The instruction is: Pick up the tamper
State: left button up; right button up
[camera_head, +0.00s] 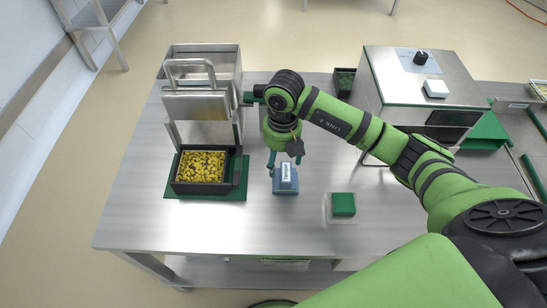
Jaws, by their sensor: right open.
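The tamper (285,181) is a blue block with a white label on its upper face. It sits on the steel table (240,230) near the middle. My right gripper (284,160) points down just above and behind the tamper, with its green fingers apart. One finger is at the tamper's left; the other is near its far right edge. I cannot tell whether the fingers touch it. My left gripper is not in view.
Left of the tamper stand a steel press with a handle (195,100) and a black tray of yellow pieces (180,188) on a green mat. A green block (343,204) lies to the right. A steel machine (425,85) stands behind right. The table's front is clear.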

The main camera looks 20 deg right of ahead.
aim_at(284, 171)
jog(key=shift+d+f, duration=0.1)
jog(key=shift+f, duration=0.05)
jog(key=s+f+p, duration=0.1)
jog(key=f+p, duration=0.1)
jog(key=f, duration=0.1)
jog(key=shift+s+p, duration=0.3)
jog(key=shift+s, duration=0.1)
jog(key=f, duration=0.2)
jog(key=shift+w+f, duration=0.25)
jog(key=shift+f, duration=0.3)
jog(key=c, duration=1.1)
grip_shut()
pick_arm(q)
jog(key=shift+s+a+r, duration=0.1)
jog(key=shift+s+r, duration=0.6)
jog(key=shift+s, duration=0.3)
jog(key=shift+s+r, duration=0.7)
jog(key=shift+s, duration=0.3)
